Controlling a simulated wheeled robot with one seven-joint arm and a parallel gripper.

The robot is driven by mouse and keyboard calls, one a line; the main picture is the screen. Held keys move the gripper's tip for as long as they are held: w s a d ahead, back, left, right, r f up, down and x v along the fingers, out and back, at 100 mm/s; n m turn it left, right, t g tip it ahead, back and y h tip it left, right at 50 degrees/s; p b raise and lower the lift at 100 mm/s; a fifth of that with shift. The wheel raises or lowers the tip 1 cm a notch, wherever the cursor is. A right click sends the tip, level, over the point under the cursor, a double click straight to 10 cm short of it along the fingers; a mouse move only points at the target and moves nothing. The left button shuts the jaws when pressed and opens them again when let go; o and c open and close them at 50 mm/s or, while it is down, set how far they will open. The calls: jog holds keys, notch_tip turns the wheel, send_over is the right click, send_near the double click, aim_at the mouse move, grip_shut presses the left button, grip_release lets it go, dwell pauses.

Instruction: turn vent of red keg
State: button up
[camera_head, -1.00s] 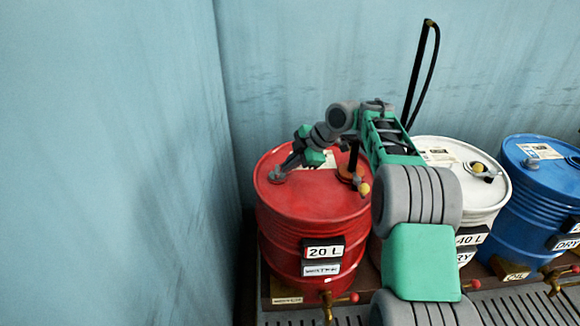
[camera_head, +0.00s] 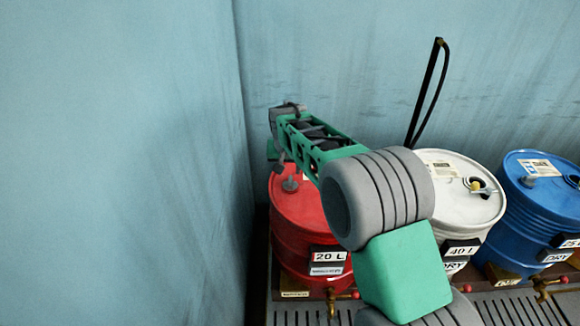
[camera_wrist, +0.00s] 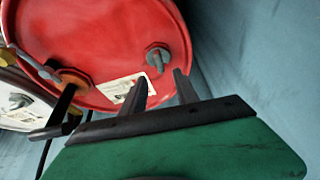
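The red keg (camera_head: 292,228) stands at the left end of the row, labelled 20 L. Its grey vent (camera_head: 290,184) rises from the left of the keg's top; in the wrist view, the vent (camera_wrist: 157,57) lies just ahead of my fingertips. My gripper (camera_wrist: 158,76) is open, with two dark, separated fingers and nothing between them that I can make out. Whether a finger touches the vent is unclear. In the head view, my arm covers much of the keg's top and the fingers are hard to make out.
A white keg (camera_head: 455,205) and a blue keg (camera_head: 535,215) stand to the right. An orange-brown fitting (camera_wrist: 72,80) and a paper label (camera_wrist: 120,87) are on the red keg's top. Blue walls are close at the left and behind. Brass taps (camera_head: 335,298) stick out in front.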

aim_at(290, 179)
jog(key=p+x, duration=0.1)
jog(key=x, duration=0.7)
jog(key=shift+r, duration=0.1)
grip_shut()
